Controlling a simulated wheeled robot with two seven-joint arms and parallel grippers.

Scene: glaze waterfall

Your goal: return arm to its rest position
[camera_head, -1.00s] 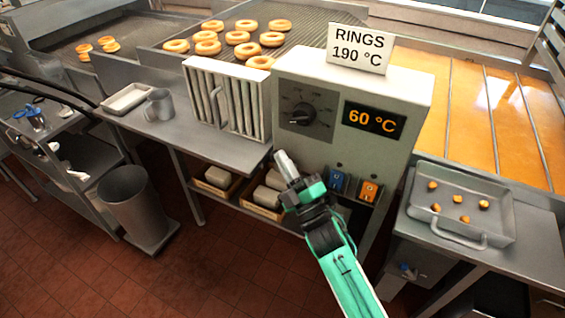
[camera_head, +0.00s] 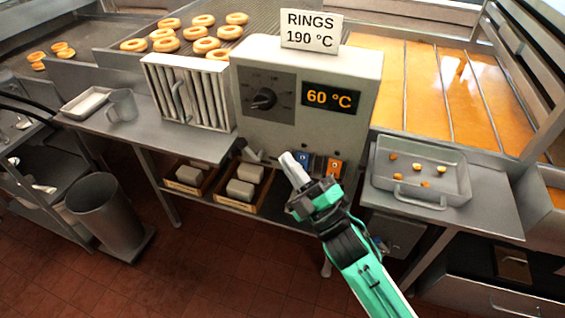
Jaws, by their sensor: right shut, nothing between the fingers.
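My right gripper (camera_head: 290,162) comes in from the bottom on a green and black arm. It is shut with nothing in it, and its tip is in front of the lower part of the grey control box (camera_head: 266,134). Blue (camera_head: 303,162) and orange (camera_head: 333,168) rocker switches sit just right of the gripper; I cannot tell whether it touches the box. The box carries a dark dial (camera_head: 264,99) and a display (camera_head: 331,98) reading 60 °C. A sign (camera_head: 312,31) on top says RINGS 190 °C. My left gripper is not in view.
A ribbed metal filter (camera_head: 188,92), a metal jug (camera_head: 121,105) and a shallow tray (camera_head: 86,102) stand on the left counter. A tray of small brown pieces (camera_head: 420,193) is at right. Cartons of blocks (camera_head: 240,204) sit below. A bin (camera_head: 104,216) stands lower left.

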